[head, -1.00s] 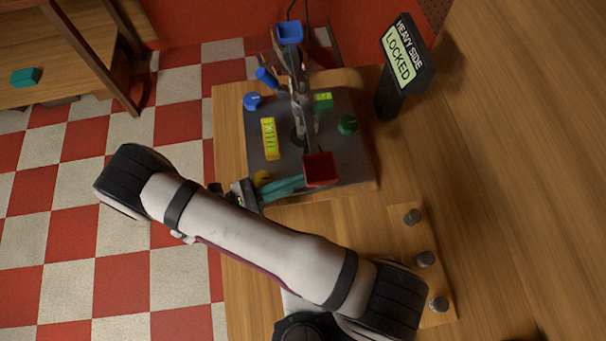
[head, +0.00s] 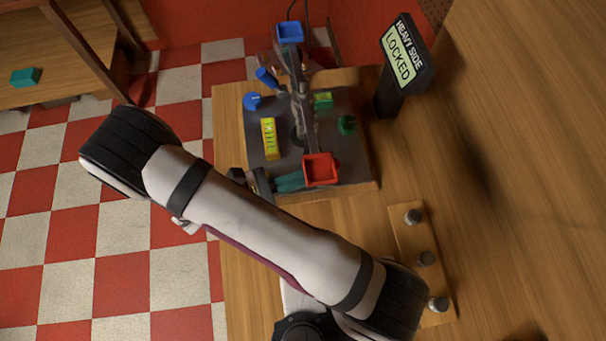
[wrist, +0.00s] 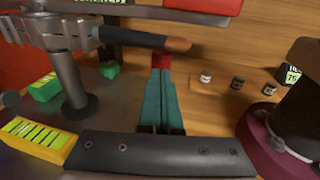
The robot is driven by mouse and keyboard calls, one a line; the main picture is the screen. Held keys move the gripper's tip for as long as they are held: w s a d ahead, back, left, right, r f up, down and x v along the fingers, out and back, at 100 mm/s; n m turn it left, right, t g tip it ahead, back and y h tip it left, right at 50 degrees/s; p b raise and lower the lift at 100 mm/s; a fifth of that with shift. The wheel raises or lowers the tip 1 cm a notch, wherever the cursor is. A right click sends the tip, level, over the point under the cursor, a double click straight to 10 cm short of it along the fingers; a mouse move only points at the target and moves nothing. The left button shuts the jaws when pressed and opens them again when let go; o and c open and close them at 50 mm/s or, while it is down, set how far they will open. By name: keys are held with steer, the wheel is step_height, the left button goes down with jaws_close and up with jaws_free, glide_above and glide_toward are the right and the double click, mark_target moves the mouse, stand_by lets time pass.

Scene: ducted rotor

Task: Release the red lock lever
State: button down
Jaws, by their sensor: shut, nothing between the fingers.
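My gripper (wrist: 160,95) shows in the wrist view as two teal fingers lying side by side, shut and empty. A small red piece (wrist: 162,62) shows right at their tips; I cannot tell whether it is the lock lever or whether they touch. A dark rod with a brown tip (wrist: 178,45) lies just beyond and above the fingertips. No red lever shows clearly there. The sign (head: 403,62) reads "HEAVY SIDE LOCKED".
A blue box (head: 289,32) is at the beam's far end. Several grey weights, one here (head: 412,217), stand at the right.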

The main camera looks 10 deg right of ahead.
steer(key=shift+d+r+m+y, duration=0.15)
steer(key=shift+d+r+y, duration=0.15)
steer(key=shift+d+y, duration=0.55)
steer(key=shift+d+r+m+y, duration=0.15)
steer(key=shift+d+r+y, duration=0.1)
steer(key=shift+d+y, duration=0.6)
steer(key=shift+d, duration=0.15)
steer(key=v, duration=1.6)
steer(key=shift+w, duration=0.2)
steer(key=shift+w+r, duration=0.1)
steer(key=shift+r, duration=0.05)
